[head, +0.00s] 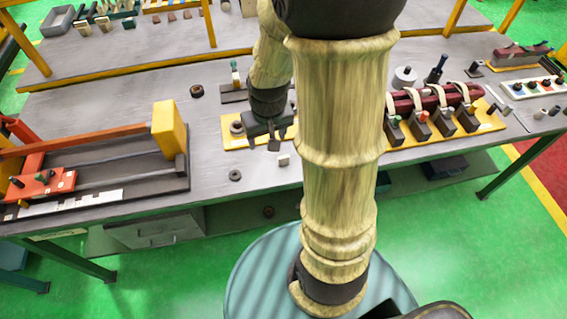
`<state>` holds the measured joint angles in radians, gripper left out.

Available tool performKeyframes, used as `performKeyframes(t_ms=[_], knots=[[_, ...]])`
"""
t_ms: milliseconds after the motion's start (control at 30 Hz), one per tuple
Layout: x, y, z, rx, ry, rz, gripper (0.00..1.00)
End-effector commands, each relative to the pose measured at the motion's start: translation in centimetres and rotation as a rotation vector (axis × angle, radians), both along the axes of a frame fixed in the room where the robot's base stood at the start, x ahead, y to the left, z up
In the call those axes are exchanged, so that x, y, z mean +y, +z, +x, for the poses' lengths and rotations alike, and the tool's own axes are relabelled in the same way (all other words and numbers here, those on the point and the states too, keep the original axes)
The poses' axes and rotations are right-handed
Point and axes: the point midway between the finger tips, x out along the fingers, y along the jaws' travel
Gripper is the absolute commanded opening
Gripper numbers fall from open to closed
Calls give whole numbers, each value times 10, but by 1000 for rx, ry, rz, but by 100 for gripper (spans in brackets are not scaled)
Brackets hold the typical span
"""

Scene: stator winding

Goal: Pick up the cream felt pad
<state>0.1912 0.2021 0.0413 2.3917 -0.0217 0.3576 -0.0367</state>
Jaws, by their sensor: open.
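A small pale cream block (283,159), which looks like the felt pad, lies on the grey bench near its front edge. My gripper (263,145) points down just to the left of the pad and a little behind it in the picture. Its two dark fingers are apart, and nothing shows between them. The pad is in full view and looks apart from the fingers. My arm's thick link hides the bench just to the right of the pad.
A yellow plate (230,141) lies under and behind my gripper. A dark ring (235,175) lies left of the pad. An orange and yellow fixture (170,128) stands at left. A yellow board with dark clamps (441,122) stands at right.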

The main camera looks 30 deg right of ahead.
Motion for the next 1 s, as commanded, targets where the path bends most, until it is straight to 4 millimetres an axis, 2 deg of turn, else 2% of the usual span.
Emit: performKeyframes(t_ms=[33, 100, 200, 300, 667, 767, 1000], knots=[[-18, -22, 12, 14, -31, 3, 62], [-38, -40, 25, 25, -61, 7, 62], [-60, -57, 36, 35, -90, 13, 62], [-70, -64, 42, 38, -103, 16, 62], [-71, -65, 42, 39, -103, 16, 62], [-71, -72, 43, 40, -103, 17, 62], [-72, -103, 48, 42, -102, 17, 62]])
